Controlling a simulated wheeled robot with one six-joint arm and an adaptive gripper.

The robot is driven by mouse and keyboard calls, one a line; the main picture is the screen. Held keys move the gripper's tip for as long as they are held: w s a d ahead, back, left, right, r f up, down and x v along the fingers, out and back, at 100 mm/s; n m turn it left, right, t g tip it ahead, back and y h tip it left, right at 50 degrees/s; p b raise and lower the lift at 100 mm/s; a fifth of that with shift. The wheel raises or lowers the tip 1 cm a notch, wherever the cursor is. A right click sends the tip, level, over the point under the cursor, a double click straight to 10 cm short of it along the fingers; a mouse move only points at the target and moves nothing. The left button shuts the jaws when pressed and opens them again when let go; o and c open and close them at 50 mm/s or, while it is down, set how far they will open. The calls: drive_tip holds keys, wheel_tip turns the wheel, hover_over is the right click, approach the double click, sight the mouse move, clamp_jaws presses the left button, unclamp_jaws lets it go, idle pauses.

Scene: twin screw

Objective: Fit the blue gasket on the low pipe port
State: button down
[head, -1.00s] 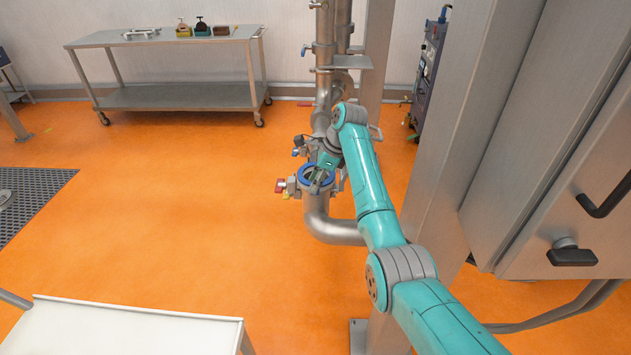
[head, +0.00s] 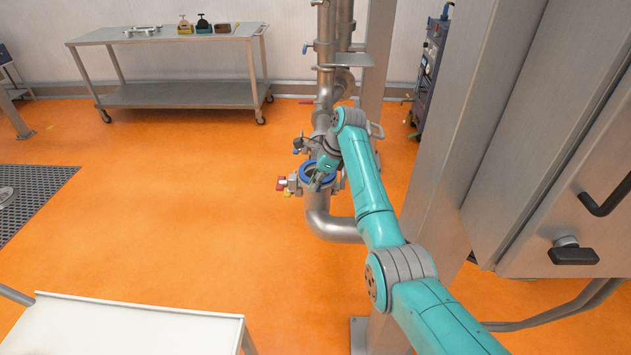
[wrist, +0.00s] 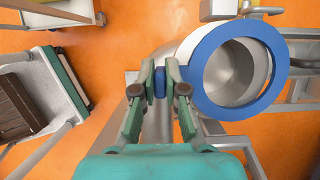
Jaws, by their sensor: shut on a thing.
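The blue gasket (wrist: 281,66) is a flat ring with a small tab on its left side. In the wrist view my gripper (wrist: 160,84) is shut on that tab. The ring lies over the mouth of the low pipe port (wrist: 230,75), and I see into the steel pipe through it. A pale crescent shows inside the ring's right side, so the ring looks off-centre from the port. Whether it touches the port cannot be told. In the head view the gasket (head: 304,172) is at the upturned pipe end, with my gripper (head: 316,184) partly covering it.
Valve fittings with a red handle (head: 281,184) stand left of the port. Vertical pipes (head: 325,60) rise behind it. A steel post and cabinet (head: 540,150) close off the right. A white cart (head: 120,325) is front left; a steel table (head: 165,95) stands behind.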

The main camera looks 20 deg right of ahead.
wheel_tip(320, 180, up, 9)
drive_tip(key=shift+r, duration=0.1)
drive_tip(key=shift+a+r, duration=0.15)
drive_tip(key=shift+a, duration=0.15)
drive_tip(key=shift+s+a+f+m+t+h, duration=0.2)
drive_tip(key=shift+a+f+m, duration=0.35)
drive_tip(key=shift+f, duration=0.95)
drive_tip(key=shift+w+a+f+m+t+h, duration=0.1)
drive_tip(key=shift+a+f+m+t, duration=0.25)
drive_tip(key=shift+f+m, duration=0.8)
drive_tip(key=shift+s+a+f+m+t+h, duration=0.15)
drive_tip(key=shift+a+f+m, duration=0.25)
drive_tip(key=shift+f, duration=1.45)
drive_tip(key=shift+w+a+f, duration=0.1)
drive_tip(key=shift+f, duration=0.2)
drive_tip(key=c, duration=1.1)
unclamp_jaws()
drive_tip(key=shift+c, duration=0.2)
